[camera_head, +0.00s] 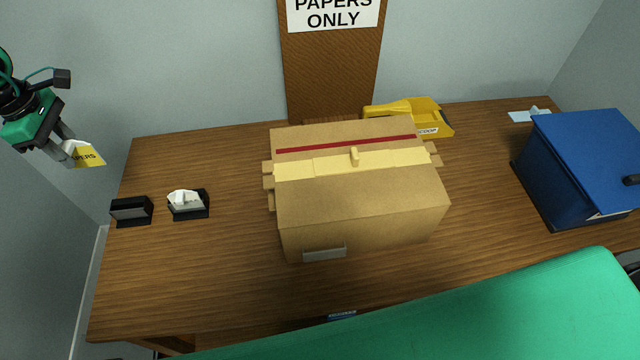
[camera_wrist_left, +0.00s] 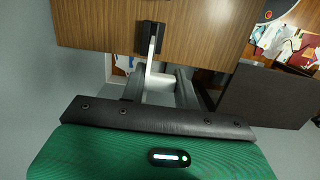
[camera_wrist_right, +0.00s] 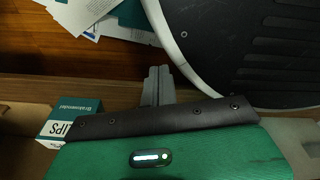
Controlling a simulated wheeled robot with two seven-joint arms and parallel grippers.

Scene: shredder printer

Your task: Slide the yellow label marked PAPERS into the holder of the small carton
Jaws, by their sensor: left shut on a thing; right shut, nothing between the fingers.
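The yellow label (camera_head: 90,157), with "PERS" readable, is held by my left gripper (camera_head: 68,150) at the far left, above and beyond the desk's left edge. In the left wrist view, the fingers (camera_wrist_left: 160,85) are closed on its pale base.
A black stand (camera_head: 131,210) and another with a white piece (camera_head: 188,203) are at the desk's left. A yellow scoop (camera_head: 420,115) lies behind the carton. A blue box (camera_head: 590,165) is at right. In the right wrist view are papers (camera_wrist_right: 95,15) and a teal-white box (camera_wrist_right: 75,120).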

